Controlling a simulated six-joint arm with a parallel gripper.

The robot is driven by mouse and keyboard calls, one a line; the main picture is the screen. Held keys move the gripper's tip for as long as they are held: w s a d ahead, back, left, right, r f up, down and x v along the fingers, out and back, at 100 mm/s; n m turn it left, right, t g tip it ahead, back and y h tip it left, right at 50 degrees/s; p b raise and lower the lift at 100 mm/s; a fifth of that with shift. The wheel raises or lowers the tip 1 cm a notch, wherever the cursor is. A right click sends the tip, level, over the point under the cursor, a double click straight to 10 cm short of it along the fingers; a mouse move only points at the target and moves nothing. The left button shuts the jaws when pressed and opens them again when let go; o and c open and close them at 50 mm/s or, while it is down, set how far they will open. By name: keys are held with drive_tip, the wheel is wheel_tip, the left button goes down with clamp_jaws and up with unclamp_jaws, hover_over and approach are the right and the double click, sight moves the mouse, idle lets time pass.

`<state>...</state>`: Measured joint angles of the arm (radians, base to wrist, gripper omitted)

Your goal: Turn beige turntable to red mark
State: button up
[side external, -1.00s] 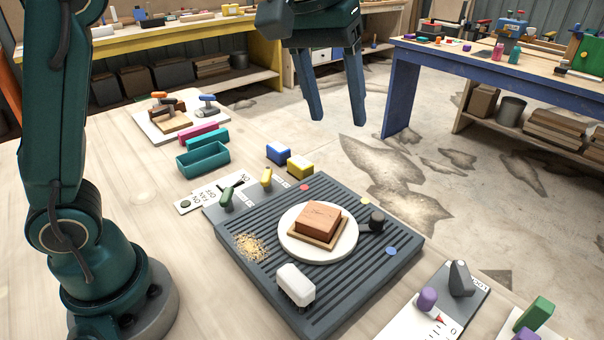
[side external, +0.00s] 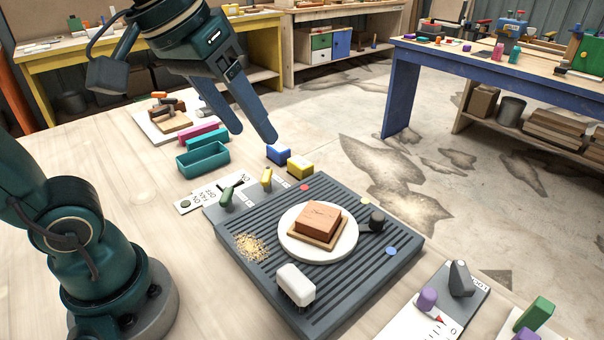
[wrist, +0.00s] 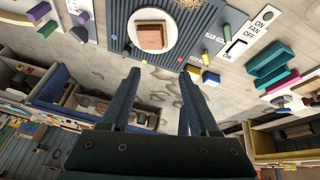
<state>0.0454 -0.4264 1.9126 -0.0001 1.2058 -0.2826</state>
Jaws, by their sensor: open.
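The turntable (side external: 287,233) is a pale round disc on a dark grey ribbed board (side external: 245,215). A reddish-brown block (side external: 318,218) sits on a thin wooden square on it. A black knob (side external: 377,219) stands at the disc's right edge. The red mark (side external: 305,187) is a dot at the board's far edge; a yellow dot (side external: 365,201) and a blue dot (side external: 391,251) lie farther round. My gripper (side external: 254,136) is open and empty, above and beyond the board's far left. In the wrist view, the turntable (wrist: 173,37) lies ahead of my gripper's open fingers (wrist: 161,75).
A white-topped brush (side external: 295,284) and crumbs (side external: 251,247) lie on the board. Green and yellow levers (side external: 266,178), blue (side external: 278,153) and yellow (side external: 300,167) blocks and a teal tray (side external: 203,160) are near its far left. A purple knob panel (side external: 428,299) is at the right.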

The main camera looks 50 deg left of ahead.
drive_tip(key=shift+m, duration=0.5)
drive_tip(key=shift+s+a+f, duration=0.2)
drive_tip(key=shift+s+f, duration=0.7)
drive_tip(key=shift+f, duration=0.05)
drive_tip(key=shift+s+a+f, duration=0.2)
drive_tip(key=shift+s+f, duration=0.65)
drive_tip(key=shift+f, duration=0.1)
